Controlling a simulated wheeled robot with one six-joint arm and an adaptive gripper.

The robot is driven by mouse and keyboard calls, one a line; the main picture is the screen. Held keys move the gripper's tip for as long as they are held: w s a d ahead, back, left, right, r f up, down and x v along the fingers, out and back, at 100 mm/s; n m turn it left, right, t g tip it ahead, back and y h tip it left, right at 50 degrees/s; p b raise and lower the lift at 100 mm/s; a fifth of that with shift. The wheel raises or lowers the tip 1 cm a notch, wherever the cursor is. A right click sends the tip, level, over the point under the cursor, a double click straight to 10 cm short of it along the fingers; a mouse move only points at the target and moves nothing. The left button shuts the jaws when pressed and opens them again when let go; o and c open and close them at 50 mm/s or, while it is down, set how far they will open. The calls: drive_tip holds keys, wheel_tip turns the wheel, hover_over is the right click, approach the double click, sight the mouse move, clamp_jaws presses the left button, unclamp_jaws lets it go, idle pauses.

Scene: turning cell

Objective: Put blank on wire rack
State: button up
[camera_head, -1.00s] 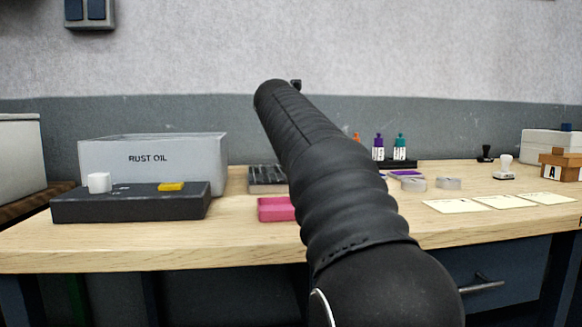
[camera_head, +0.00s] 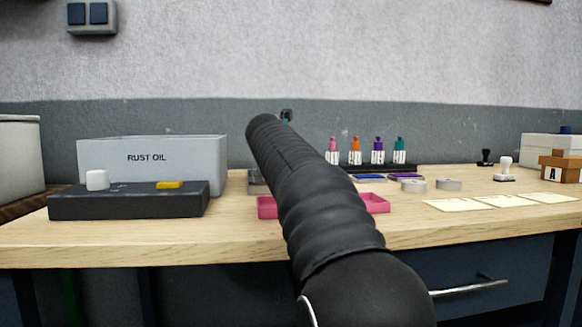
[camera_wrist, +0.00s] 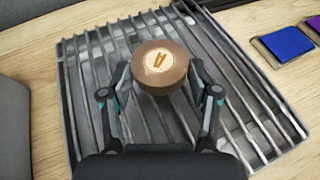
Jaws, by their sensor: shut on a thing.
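The blank is a round brown piece (camera_wrist: 160,66) with a pale top face and a small mark on it, seen in the wrist view. My gripper (camera_wrist: 161,82) is shut on it, one finger at each side. The wire rack (camera_wrist: 246,108) lies below, its metal bars spreading out on both sides of the blank. The blank appears over the rack; I cannot tell whether it touches the bars. In the head view my arm hides the blank and most of the rack (camera_head: 257,184).
A grey RUST OIL bin (camera_head: 150,150) and a dark block (camera_head: 125,202) stand left. A pink tray (camera_head: 267,207) lies partly behind my arm. Several bottles (camera_head: 377,152), ink pads (camera_head: 405,178), grey discs (camera_head: 448,184) and paper cards (camera_head: 512,201) are to the right.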

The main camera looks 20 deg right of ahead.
drive_tip(key=shift+f, duration=0.1)
drive_tip(key=o, duration=1.4)
drive_tip(key=shift+s+a+r, duration=0.1)
drive_tip(key=shift+r, duration=0.1)
drive_tip(key=v, duration=1.1)
drive_tip(key=shift+s+a+r+p, duration=0.2)
drive_tip(key=shift+p, duration=0.2)
